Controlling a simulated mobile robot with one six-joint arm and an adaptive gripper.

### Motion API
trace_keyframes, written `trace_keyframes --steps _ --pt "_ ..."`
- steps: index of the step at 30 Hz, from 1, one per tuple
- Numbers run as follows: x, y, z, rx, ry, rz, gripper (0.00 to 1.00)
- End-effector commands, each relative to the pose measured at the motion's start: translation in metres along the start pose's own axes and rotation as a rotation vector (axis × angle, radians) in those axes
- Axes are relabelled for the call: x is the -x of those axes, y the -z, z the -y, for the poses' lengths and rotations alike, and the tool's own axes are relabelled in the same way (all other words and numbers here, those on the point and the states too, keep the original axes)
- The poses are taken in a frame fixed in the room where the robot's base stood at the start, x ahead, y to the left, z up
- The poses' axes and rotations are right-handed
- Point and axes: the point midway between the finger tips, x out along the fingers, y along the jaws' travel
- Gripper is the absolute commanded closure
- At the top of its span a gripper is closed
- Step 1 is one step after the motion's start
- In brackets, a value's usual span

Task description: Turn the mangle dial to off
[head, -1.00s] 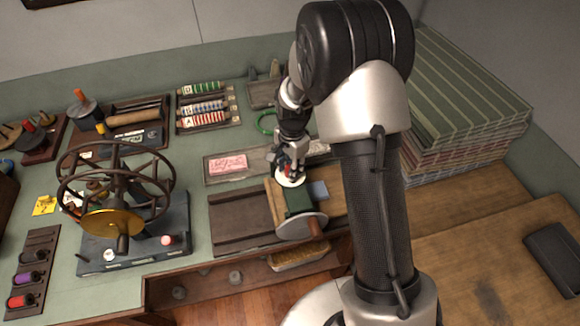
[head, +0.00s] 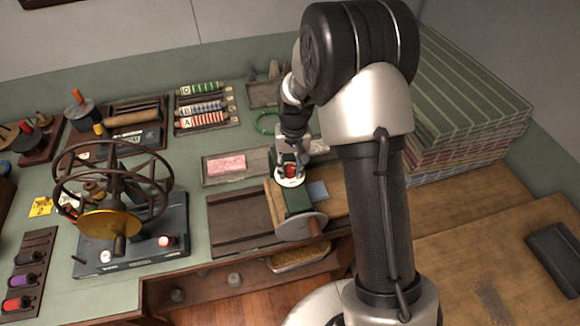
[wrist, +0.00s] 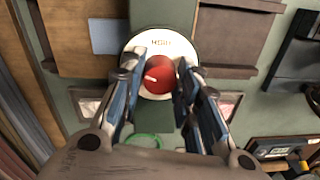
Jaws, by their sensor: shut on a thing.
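The mangle dial is a red knob (wrist: 160,76) on a round white face (wrist: 132,48). The word at the face's top edge in the wrist view looks like HIGH, upside down. A short white mark on the knob lies toward the left in that view. My gripper (wrist: 161,88) has its fingers on both sides of the knob and is shut on it. Other markings on the face are hidden or unreadable. In the head view the white face (head: 290,181) sits on the dark green mangle body (head: 297,199), with my gripper (head: 290,170) above it.
A grey disc with a wooden handle (head: 312,226) stands at the mangle's front. A blue-grey block (head: 318,191) lies right beside it. A tray with a pink card (head: 226,164) lies left of my gripper. A green ring (head: 267,123) lies behind; a wheeled press (head: 117,190) stands far left.

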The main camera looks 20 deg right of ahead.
Motion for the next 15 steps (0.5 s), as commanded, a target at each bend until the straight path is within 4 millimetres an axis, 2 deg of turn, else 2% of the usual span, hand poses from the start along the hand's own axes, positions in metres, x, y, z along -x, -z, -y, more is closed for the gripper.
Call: trace_keyframes --steps 15 --pt "-0.0003 0.0009 -0.0014 0.490 0.000 0.023 0.94"
